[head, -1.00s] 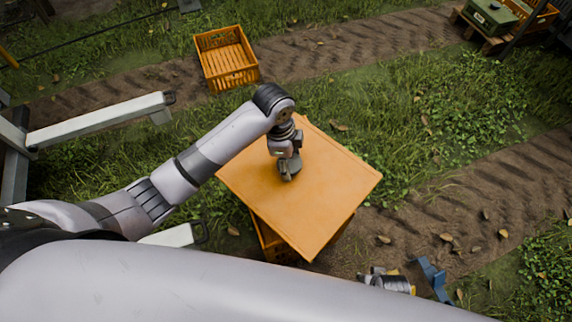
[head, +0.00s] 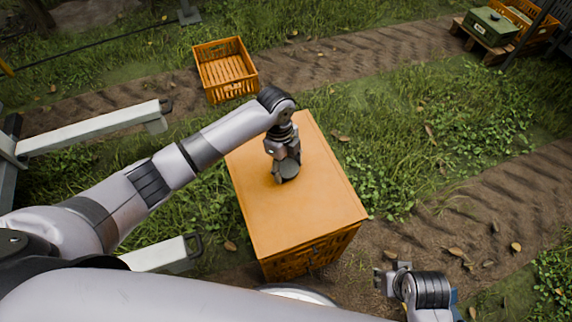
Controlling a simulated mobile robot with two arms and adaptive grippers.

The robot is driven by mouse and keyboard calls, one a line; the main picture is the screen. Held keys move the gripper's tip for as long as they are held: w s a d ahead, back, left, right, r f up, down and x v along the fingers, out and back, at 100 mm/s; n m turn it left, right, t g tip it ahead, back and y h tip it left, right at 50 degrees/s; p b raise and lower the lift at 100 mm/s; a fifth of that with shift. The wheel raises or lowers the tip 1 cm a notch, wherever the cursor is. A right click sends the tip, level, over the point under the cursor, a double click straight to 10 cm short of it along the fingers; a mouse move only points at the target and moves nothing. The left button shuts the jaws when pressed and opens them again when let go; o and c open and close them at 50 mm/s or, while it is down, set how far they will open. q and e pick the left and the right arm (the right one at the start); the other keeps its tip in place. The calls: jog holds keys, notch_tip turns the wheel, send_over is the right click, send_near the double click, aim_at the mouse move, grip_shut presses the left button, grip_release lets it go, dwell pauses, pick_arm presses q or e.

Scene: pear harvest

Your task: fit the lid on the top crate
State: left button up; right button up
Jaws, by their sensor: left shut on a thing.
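The lid (head: 305,215) is a flat orange panel lying over the top crate (head: 312,258). Its edges run in line with the crate's walls, and no clear gap shows at the front edge. I cannot tell whether it is fully seated. Only the crate's slatted front side shows below the lid. My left gripper (head: 286,172) is shut on the lid's upper side, on a grip that the fingers hide. My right gripper (head: 388,282) is at the lower right, apart from the crate and lid. Its fingers are too unclear to judge.
An empty orange crate (head: 225,72) stands on the dirt track behind. A green box (head: 491,27) sits on a pallet at the far right, with another orange crate (head: 531,14) next to it. Grass and a bare dirt track lie open to the right.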

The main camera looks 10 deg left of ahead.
aim_at(286, 173)
pick_arm(q)
jog(key=shift+f+b, duration=2.1)
jog(key=shift+b, duration=0.1)
pick_arm(e)
notch_tip(286, 173, up, 7)
jog(key=t, duration=0.1)
jog(key=shift+w+a+f+t, duration=0.15)
jog(key=shift+w+t, duration=0.25)
jog(key=shift+s, duration=0.35)
pick_arm(q)
jog(key=shift+p, duration=0.4)
pick_arm(e)
jog(key=shift+s+d+g, duration=0.3)
jog(key=shift+s+g, duration=0.3)
jog(key=shift+s, duration=0.25)
jog(key=shift+s, duration=0.1)
